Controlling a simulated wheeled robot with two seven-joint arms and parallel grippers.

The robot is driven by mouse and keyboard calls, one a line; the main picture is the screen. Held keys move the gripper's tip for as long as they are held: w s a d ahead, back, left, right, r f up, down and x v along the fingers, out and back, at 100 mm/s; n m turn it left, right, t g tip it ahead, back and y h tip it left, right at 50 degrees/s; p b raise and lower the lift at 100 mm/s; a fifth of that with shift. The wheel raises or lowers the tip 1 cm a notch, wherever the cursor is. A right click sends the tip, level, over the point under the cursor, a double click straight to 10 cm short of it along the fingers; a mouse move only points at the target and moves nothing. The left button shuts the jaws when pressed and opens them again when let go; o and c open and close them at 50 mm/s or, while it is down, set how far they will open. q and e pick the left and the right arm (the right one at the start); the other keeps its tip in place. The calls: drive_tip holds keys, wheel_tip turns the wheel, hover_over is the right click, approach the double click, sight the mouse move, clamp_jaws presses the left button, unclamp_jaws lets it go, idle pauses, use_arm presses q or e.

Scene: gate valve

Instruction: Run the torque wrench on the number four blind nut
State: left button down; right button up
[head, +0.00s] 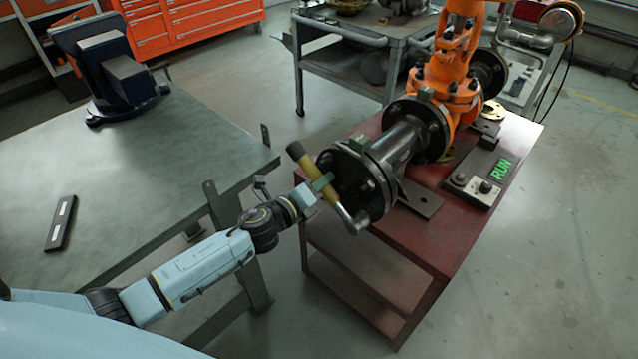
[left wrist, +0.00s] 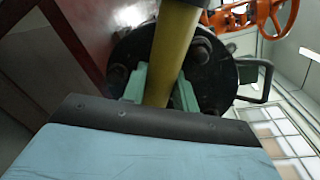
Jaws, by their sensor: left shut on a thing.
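The torque wrench (head: 321,183) has a yellow shaft, a dark grip at its upper left end and a metal head at its lower right end. My left gripper (head: 322,182) is shut on its yellow shaft; the shaft also shows in the left wrist view (left wrist: 172,55) between the green fingers (left wrist: 160,90). The wrench is tilted across the front of the black blind flange (head: 378,190). Its head is at the flange's lower edge; I cannot tell whether it sits on a nut. Several nuts show on the flange (left wrist: 205,50). I cannot read nut numbers. My right gripper is not seen.
The flange belongs to a pipe with an orange valve (head: 448,85) on a red cart (head: 440,235). A control box with a green RUN display (head: 485,180) lies on the cart. A grey-green workbench (head: 150,180) with a blue vise (head: 118,75) stands at left.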

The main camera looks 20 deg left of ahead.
use_arm(q)
drive_tip(key=shift+s+r, duration=0.1)
drive_tip(key=shift+r, duration=0.05)
idle(1.3)
drive_tip(key=shift+a+f+p+v, duration=0.1)
drive_tip(key=shift+f+p+v, duration=0.05)
drive_tip(key=shift+v, duration=0.9)
drive_tip(key=shift+a+f+p+v, duration=0.15)
drive_tip(key=shift+v, duration=0.85)
